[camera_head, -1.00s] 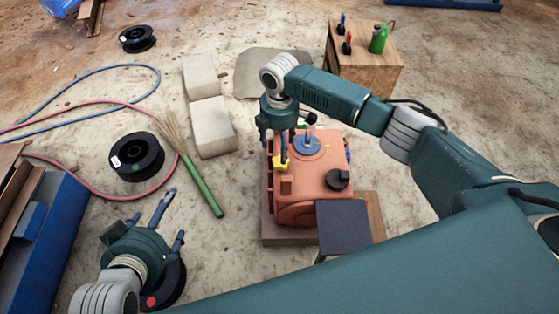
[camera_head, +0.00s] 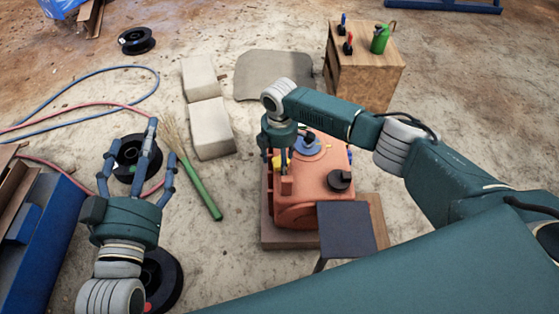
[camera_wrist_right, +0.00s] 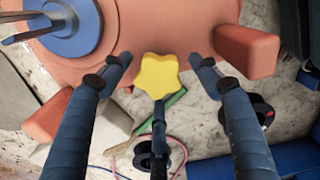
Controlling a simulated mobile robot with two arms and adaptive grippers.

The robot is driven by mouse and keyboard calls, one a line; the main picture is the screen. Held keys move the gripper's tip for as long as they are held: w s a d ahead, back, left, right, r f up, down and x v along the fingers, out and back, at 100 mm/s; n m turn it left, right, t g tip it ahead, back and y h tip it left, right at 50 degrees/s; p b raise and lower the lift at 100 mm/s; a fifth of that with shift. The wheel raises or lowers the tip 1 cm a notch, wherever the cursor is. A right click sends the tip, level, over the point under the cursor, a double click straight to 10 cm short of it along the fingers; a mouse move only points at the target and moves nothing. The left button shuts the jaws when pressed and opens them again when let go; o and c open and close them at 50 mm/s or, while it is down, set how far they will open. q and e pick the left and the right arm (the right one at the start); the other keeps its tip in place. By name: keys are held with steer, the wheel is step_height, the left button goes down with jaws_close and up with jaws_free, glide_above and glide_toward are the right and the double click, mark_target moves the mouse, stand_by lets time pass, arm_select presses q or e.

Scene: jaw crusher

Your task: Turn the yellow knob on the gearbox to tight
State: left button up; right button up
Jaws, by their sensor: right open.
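The orange gearbox (camera_head: 313,185) stands on a wooden base below my right arm. The yellow star-shaped knob (camera_wrist_right: 158,75) is on its side and is plain in the right wrist view. In the head view only a small part of the knob (camera_head: 280,160) shows, mostly hidden by my right gripper (camera_head: 279,148). The right gripper is open, with two fingers spread either side of the knob and the third below it; I cannot tell whether any finger touches it. My left gripper (camera_head: 138,175) is open and empty, fingers spread, away from the gearbox.
A blue round part (camera_head: 308,145) and a black knob (camera_head: 340,180) sit on the gearbox. A dark stool-like plate (camera_head: 346,230) is close in front. Pale blocks (camera_head: 210,127) and a green-handled broom (camera_head: 203,190) lie left. A wooden cabinet (camera_head: 365,70) stands behind.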

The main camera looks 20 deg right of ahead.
steer(key=shift+c, duration=0.5)
steer(key=c, duration=1)
steer(key=shift+a, duration=0.1)
steer(key=shift+c, duration=0.2)
arm_select(q)
steer(key=shift+f, duration=0.1)
arm_select(e)
steer(key=shift+a, duration=0.15)
